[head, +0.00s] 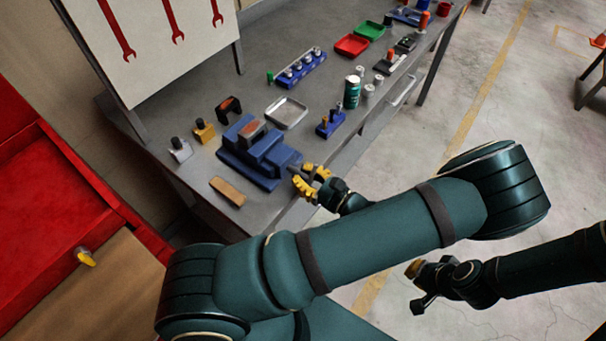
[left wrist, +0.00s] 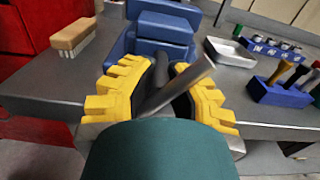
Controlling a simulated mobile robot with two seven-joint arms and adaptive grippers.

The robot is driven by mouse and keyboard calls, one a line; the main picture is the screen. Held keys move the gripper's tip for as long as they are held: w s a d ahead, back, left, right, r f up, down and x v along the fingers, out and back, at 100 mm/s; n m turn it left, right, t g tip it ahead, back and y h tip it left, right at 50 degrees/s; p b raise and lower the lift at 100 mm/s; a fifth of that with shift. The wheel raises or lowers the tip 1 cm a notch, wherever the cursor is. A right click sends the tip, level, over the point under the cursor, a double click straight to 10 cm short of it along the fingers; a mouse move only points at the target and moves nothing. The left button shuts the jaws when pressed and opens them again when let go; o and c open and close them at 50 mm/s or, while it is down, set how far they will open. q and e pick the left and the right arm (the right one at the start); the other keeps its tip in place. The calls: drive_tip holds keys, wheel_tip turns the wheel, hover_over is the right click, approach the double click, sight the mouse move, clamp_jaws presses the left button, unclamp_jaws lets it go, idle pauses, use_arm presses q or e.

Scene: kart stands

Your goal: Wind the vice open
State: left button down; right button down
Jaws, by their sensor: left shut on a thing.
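The blue vice (head: 268,158) sits on the grey bench near its front edge, with a reddish-brown block (head: 251,132) at its top. In the left wrist view the vice (left wrist: 163,42) is straight ahead, and its grey handle bar (left wrist: 182,84) crosses slantwise between my yellow fingers. My left gripper (head: 309,180) is at the front end of the vice, shut on the handle. The fingers hide part of the bar and the screw. My right gripper (head: 416,284) hangs over the floor, away from the bench; its finger opening is unclear.
A wooden brush (head: 228,191) lies left of the vice. A metal tray (head: 287,112), a blue holder with tools (head: 330,125) and a green can (head: 352,92) stand behind and to the right. A red cabinet (head: 50,190) is at the left.

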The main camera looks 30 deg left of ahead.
use_arm(q)
drive_tip(key=shift+m+p, duration=1.2)
drive_tip(key=shift+m, duration=0.1)
drive_tip(key=m+p, duration=0.1)
drive_tip(key=m, duration=0.1)
drive_tip(key=shift+m+p, duration=0.35)
drive_tip(key=shift+m, duration=0.05)
drive_tip(key=m+p, duration=0.1)
drive_tip(key=m, duration=0.2)
drive_tip(key=shift+s+f+m+p, duration=0.1)
drive_tip(key=shift+m+p, duration=0.5)
drive_tip(key=shift+m, duration=1.1)
drive_tip(key=c, duration=0.9)
unclamp_jaws()
